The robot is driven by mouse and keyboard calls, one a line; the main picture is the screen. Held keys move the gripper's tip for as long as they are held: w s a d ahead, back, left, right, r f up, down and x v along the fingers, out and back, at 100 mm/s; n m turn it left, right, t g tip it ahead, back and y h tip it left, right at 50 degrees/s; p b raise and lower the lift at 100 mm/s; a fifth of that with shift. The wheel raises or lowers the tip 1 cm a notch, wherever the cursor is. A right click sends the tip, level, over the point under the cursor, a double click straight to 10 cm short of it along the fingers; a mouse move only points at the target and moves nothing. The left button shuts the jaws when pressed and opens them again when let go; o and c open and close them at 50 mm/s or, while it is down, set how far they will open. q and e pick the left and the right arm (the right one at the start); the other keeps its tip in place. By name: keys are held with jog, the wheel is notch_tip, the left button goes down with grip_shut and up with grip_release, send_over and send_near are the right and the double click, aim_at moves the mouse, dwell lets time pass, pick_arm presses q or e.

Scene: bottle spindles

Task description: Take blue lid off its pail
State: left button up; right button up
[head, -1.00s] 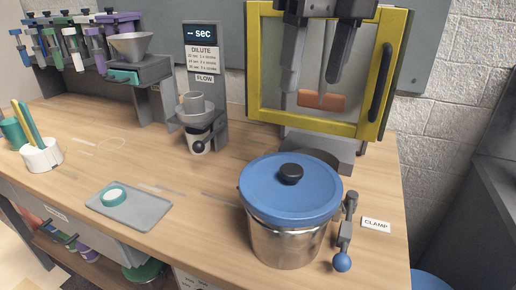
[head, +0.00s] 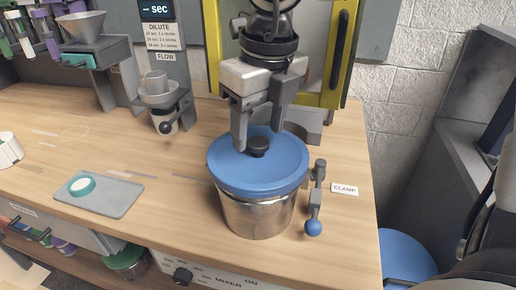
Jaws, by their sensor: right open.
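The blue lid (head: 235,175) sits level on the silver pail (head: 258,215) on the wooden bench, with a black knob (head: 258,147) at its centre. My right gripper (head: 259,136) is open and points down over the back part of the lid. Its two fingers show on either side of the knob, the left fingertip near knob height in the picture. I cannot tell whether the fingers are level with the knob or above it; nothing is between them that they grip. My left gripper is not in view.
A clamp lever with a blue ball (head: 313,228) stands close to the pail's right, by the CLAMP label (head: 345,189). A yellow-framed press (head: 213,40) is behind. A grey tray (head: 115,205) with a teal-rimmed lid lies left. The bench between tray and pail is clear.

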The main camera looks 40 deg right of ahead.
jog(key=shift+w+f, duration=0.15)
jog(key=shift+f, duration=0.8)
jog(key=c, duration=1.1)
jog(key=shift+r, duration=0.15)
